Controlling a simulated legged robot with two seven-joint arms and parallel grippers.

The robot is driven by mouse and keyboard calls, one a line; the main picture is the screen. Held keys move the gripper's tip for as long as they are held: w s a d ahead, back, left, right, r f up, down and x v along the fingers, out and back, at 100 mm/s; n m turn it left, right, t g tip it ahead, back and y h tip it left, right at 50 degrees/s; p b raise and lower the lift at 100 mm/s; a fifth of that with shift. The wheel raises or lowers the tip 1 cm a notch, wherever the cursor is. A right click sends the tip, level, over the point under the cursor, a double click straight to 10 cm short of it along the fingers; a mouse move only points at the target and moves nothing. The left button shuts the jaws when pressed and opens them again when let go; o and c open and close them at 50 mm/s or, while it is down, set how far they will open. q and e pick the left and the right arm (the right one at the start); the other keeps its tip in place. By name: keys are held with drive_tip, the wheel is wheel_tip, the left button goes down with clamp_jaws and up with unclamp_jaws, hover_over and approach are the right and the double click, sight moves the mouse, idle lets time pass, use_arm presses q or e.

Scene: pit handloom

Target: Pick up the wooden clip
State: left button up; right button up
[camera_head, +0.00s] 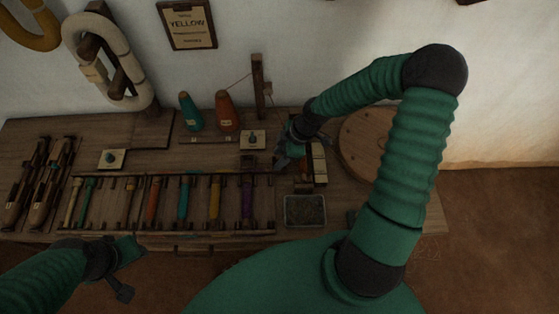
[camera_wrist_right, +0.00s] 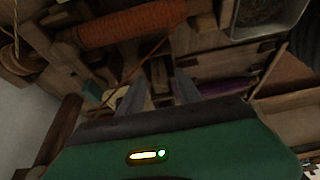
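My right gripper (camera_head: 283,161) is over the bench, at the right end of the bobbin rack. In the right wrist view its two grey fingers (camera_wrist_right: 158,92) stand apart with nothing seen held between them. Small wooden pieces (camera_head: 319,163) lie just right of this gripper, partly behind it; the wooden clip may be among them, but I cannot single it out. In the wrist view, dark wooden parts (camera_wrist_right: 160,72) show beyond the fingertips. My left gripper (camera_head: 128,269) is in front of the bench at the lower left, with its fingers spread and empty.
The rack (camera_head: 106,231) holds several coloured bobbins. A grey tray (camera_head: 305,211) sits at its right, and a round wooden disc (camera_head: 362,145) behind that. A green cone (camera_head: 190,112), an orange cone (camera_head: 227,111) and a wooden post (camera_head: 259,87) stand at the back.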

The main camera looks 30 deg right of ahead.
drive_tip(key=shift+a, duration=0.1)
clamp_jaws()
drive_tip(key=shift+r, duration=0.1)
